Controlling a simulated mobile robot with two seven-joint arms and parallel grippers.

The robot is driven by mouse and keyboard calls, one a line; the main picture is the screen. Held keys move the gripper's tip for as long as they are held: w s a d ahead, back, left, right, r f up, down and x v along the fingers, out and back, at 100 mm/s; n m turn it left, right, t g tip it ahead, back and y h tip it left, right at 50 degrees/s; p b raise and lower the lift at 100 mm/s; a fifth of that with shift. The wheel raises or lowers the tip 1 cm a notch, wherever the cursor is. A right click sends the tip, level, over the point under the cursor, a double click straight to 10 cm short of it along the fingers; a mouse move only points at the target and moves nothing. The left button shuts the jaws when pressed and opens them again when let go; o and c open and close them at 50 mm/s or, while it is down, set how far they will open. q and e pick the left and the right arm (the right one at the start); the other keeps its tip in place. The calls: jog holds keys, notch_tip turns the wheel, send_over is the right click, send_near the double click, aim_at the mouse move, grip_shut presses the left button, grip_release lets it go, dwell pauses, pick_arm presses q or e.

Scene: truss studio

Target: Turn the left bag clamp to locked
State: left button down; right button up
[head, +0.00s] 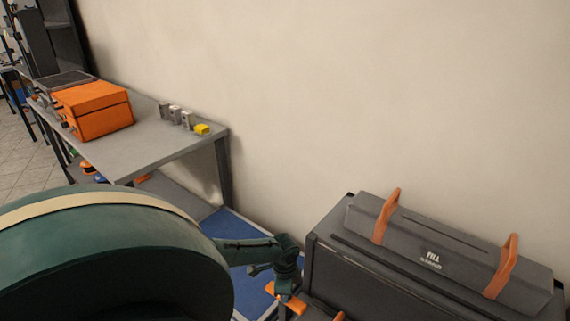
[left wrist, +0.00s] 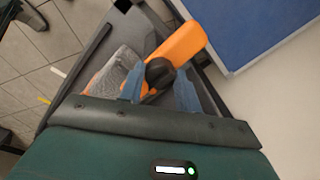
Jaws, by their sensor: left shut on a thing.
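The left bag clamp shows in the head view as an orange lever (head: 295,304) at the front left of a dark grey unit. In the left wrist view it is a long orange lever (left wrist: 186,43) with a round black hub (left wrist: 159,73), slanting up to the right. My left gripper (head: 283,289) reaches down to it from the left. In the left wrist view the two blue-grey fingers of my left gripper (left wrist: 160,88) stand on either side of the lever near the hub, shut on it. The exact contact is partly hidden. My right gripper is not in view.
The dark grey unit (head: 400,268) carries a grey bag-like lid (head: 450,250) with two orange straps. Another orange piece (head: 340,316) shows at the bottom edge. A grey table (head: 165,150) with an orange case (head: 94,108) stands farther left. The beige wall is close behind.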

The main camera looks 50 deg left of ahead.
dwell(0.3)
pick_arm(q)
jog(key=c, duration=1)
grip_release()
notch_tip(320, 180, up, 13)
jog(key=p, duration=0.1)
jog(key=shift+s+d+p, duration=0.3)
jog(key=shift+p, duration=0.1)
jog(key=shift+d, duration=0.1)
